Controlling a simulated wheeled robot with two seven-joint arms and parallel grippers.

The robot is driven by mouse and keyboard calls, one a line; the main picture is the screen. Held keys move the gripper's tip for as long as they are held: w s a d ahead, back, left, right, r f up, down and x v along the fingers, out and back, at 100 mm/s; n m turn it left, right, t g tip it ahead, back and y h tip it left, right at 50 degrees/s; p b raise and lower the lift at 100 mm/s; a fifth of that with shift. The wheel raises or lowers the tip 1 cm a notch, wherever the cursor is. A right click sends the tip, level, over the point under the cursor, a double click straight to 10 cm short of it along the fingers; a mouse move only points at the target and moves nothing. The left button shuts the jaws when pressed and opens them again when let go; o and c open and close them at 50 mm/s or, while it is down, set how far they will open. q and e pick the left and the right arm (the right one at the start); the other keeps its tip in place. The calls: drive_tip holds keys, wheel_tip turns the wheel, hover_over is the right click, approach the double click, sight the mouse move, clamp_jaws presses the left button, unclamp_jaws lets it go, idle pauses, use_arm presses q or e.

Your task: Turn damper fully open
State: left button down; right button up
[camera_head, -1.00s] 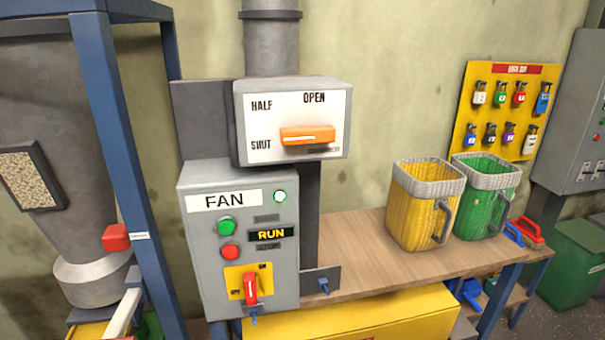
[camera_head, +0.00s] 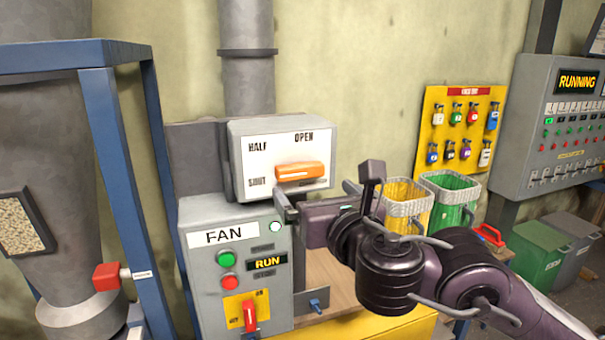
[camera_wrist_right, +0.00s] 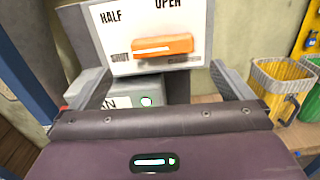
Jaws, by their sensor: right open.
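The damper plate (camera_head: 262,152) is a white panel on a grey box, marked HALF, OPEN and SHUT. Its orange handle (camera_head: 303,171) lies about level, just right of the SHUT label. My right gripper (camera_head: 316,194) is open and empty, just below and in front of the handle and apart from it as far as I can tell. In the right wrist view the orange handle (camera_wrist_right: 163,46) lies beyond the two spread fingers (camera_wrist_right: 157,78), roughly centred between them. My left gripper is not in view.
The grey FAN box (camera_head: 235,265), lit RUN, stands below the damper. A yellow bucket (camera_head: 405,197) and a green bucket (camera_head: 450,190) stand behind my right arm. A yellow lockout board (camera_head: 460,130) and a RUNNING panel (camera_head: 570,120) are right. A blue frame (camera_head: 125,180) is left.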

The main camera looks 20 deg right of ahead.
sight(302, 173)
drive_tip(key=w+b, duration=0.1)
drive_tip(key=w, duration=0.7)
drive_tip(key=shift+w+r, duration=0.1)
drive_tip(key=shift+r, duration=0.1)
drive_tip(key=c, duration=0.9)
